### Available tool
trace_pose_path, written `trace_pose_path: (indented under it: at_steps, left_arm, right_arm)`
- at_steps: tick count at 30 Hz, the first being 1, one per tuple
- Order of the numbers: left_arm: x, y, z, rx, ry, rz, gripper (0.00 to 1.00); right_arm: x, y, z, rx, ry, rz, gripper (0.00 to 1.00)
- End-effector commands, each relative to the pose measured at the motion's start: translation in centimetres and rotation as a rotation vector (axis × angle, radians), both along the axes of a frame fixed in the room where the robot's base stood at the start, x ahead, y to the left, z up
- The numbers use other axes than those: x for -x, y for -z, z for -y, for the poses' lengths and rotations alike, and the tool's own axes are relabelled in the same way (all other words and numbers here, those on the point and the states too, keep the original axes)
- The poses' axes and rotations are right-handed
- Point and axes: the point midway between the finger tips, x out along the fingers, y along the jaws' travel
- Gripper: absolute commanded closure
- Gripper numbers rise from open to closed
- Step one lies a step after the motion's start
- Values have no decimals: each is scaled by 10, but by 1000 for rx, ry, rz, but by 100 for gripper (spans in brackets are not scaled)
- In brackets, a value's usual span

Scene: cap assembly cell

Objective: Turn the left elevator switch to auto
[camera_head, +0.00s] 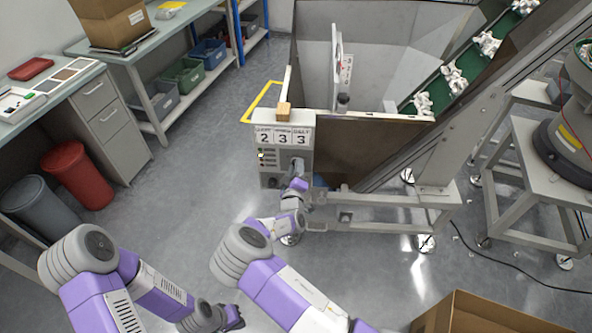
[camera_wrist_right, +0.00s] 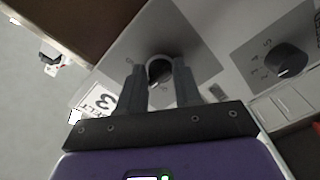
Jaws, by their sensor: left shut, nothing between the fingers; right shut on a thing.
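The grey control panel (camera_head: 268,170) stands at the corner of the elevator, below number labels reading 2, 3, 3. My right gripper (camera_head: 297,166) reaches its front at the right side. In the right wrist view, my right gripper (camera_wrist_right: 160,85) is shut on a black rotary switch (camera_wrist_right: 158,72) set in a grey plate, with one finger on each side. The switch's pointer position and its markings are too unclear to read. My left gripper (camera_head: 236,318) is low in the head view, far from the panel; its fingers are small and unclear.
A second black knob (camera_wrist_right: 287,62) with a number scale sits beside the gripped switch. A wooden block (camera_head: 284,112) is on the panel's top. The green conveyor (camera_head: 455,75) rises to the right. A cardboard box (camera_head: 480,315) is at the lower right. Floor left of the panel is clear.

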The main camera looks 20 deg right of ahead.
Motion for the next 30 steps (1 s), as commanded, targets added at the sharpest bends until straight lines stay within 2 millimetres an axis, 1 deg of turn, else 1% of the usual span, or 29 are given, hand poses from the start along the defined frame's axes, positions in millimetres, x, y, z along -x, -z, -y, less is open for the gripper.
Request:
trace_pose_path:
  at_steps: [10, 11, 12, 15, 22, 25, 28, 30]
  left_arm:
    - [0, 0, 0, 0, 0, 0, 100]
    - [0, 0, 0, 0, 0, 0, 100]
    - [0, 0, 0, 0, 0, 0, 100]
    - [0, 0, 0, 0, 0, 0, 100]
    - [0, 0, 0, 0, 0, 0, 100]
    - [0, -1, 0, 0, 0, 0, 100]
    - [0, -4, 0, 0, 0, 0, 100]
    - [0, -6, 0, 0, 0, 0, 100]
  right_arm:
    - [0, -1, -1, 1, -2, 1, 97]
    - [0, -1, -1, 1, -2, 1, 62]
    - [0, -1, -1, 0, -2, 1, 56]
    - [0, -1, 0, 0, -1, 1, 43]
    - [0, 0, 0, 0, -1, 1, 43]
    - [3, -1, -2, 0, -1, -1, 43]
    - [14, -1, -6, 0, 0, 0, 43]
    - [25, -2, -10, -1, -1, -2, 43]
